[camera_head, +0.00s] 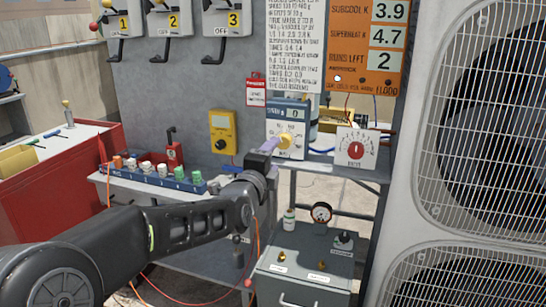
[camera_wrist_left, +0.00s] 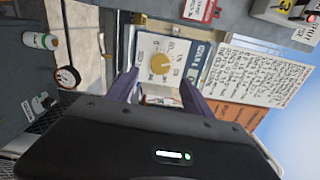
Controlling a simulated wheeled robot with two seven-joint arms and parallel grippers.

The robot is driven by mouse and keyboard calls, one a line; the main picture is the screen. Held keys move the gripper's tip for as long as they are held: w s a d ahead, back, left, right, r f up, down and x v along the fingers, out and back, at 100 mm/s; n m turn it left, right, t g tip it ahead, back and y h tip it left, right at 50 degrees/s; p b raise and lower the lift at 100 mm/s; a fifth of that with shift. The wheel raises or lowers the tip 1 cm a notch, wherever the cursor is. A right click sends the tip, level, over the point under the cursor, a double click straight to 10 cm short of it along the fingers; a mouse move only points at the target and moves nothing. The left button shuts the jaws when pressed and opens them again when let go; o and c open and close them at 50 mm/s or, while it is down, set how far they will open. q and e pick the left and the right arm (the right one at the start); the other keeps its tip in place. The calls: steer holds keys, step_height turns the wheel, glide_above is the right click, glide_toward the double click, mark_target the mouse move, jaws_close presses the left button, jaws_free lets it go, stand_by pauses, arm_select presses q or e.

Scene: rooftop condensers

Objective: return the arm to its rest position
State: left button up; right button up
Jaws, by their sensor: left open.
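My left arm reaches in from the lower left in the head view. Its gripper (camera_head: 268,147) has purple fingers and is in front of a blue and white meter (camera_head: 288,112) with a yellow knob (camera_head: 286,141). In the left wrist view the gripper (camera_wrist_left: 159,82) is open, its fingers apart with nothing held between them. The yellow knob (camera_wrist_left: 162,63) shows just beyond and between the fingertips, on the meter's pale face. I cannot tell the exact gap to the knob. My right gripper is in neither view.
A shelf holds a blue rack (camera_head: 160,178) of capped bottles and a white dial box (camera_head: 356,148). A grey box with a gauge (camera_head: 321,212) stands below. A large condenser (camera_head: 425,140) blocks the right; a red cabinet (camera_head: 60,190) stands left.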

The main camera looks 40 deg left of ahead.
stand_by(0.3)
arm_select(q)
steer(key=s+d+f+n+g+h+p, duration=0.1)
steer(key=d+f+n+g+h, duration=0.1)
steer(key=d+f+n, duration=0.6)
steer(key=d+f+n+g+h+p, duration=0.2)
steer(key=d+f+g, duration=0.15)
steer(key=f, duration=0.85)
steer(key=s+d+f+n+g+h+p, duration=0.1)
steer(key=d+f+n+g+h, duration=0.1)
steer(key=d+f+n, duration=0.45)
steer(key=s+d+f+g+h+p, duration=0.2)
steer(key=s+d+f+g+p, duration=0.15)
steer(key=s+d+f, duration=0.9)
steer(key=s+d+f+g+h+p, duration=0.1)
steer(key=s+d+f+g+p, duration=0.1)
steer(key=s, duration=0.5)
steer(key=s+d+f+g+h+p, duration=0.1)
steer(key=s+d+f+g+p, duration=0.1)
steer(key=s+d, duration=0.4)
step_height(320, 180, down, 3)
steer(key=shift+s+d+r+g, duration=0.1)
steer(key=shift+s+d+g, duration=0.1)
steer(key=shift+s+g, duration=0.55)
steer(key=shift+w, duration=0.1)
